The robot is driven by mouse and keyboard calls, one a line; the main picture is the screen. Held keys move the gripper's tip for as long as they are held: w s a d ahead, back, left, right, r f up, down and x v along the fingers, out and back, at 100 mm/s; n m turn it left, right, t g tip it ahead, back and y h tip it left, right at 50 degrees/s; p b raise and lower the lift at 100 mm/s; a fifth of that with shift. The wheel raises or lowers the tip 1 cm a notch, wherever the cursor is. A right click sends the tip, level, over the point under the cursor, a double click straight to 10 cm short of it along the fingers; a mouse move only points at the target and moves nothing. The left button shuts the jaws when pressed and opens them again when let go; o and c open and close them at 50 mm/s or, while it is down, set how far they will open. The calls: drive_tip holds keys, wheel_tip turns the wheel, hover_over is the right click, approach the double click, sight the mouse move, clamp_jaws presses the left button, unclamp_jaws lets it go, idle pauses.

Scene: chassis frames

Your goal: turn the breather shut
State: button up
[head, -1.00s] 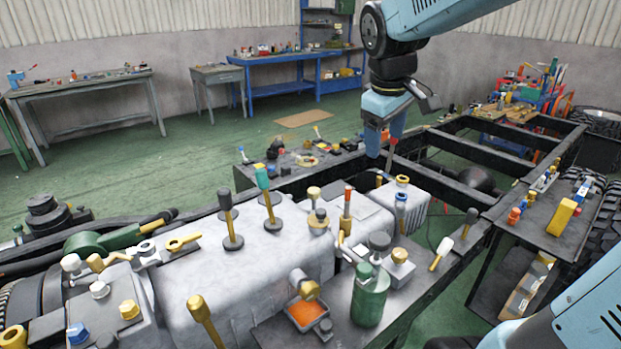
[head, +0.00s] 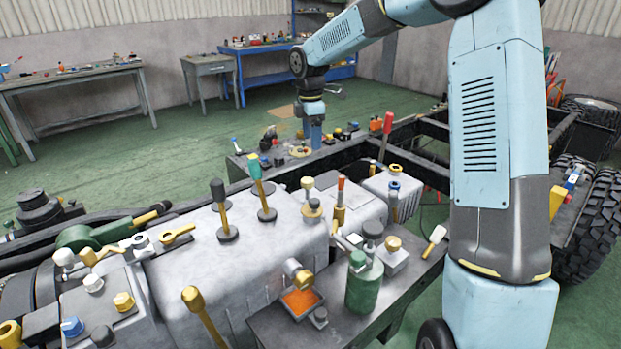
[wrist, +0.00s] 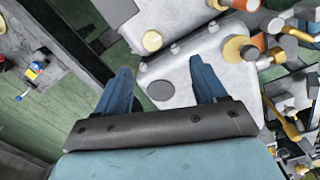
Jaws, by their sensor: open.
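My gripper (head: 312,138) hangs pointing down behind the grey gearbox housing (head: 275,245) in the head view. In the wrist view my gripper (wrist: 160,67) is open, its two blue fingers apart with nothing between them but the view of a grey casing (wrist: 185,65) below. A round yellow cap (wrist: 152,41) and a dark grey disc (wrist: 161,91) sit on that casing, past and between the fingertips. In the head view a yellow-capped fitting (head: 395,170) stands on the rear casing. I cannot tell for certain which fitting is the breather.
Several upright levers, including a green-topped one (head: 262,190) and a red-handled one (head: 385,135), rise around the housing. A green canister (head: 364,285) stands at the front. Black frame rails (head: 430,170) run behind. Green floor is open at the back left.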

sight(308, 179)
drive_tip(key=shift+n, duration=0.7)
drive_tip(key=f, duration=0.5)
drive_tip(key=w+f, duration=0.1)
drive_tip(key=f, duration=0.4)
drive_tip(key=w+a+f, duration=0.1)
drive_tip(key=f, duration=0.5)
drive_tip(key=shift+w, duration=0.15)
drive_tip(key=shift+c, duration=0.2)
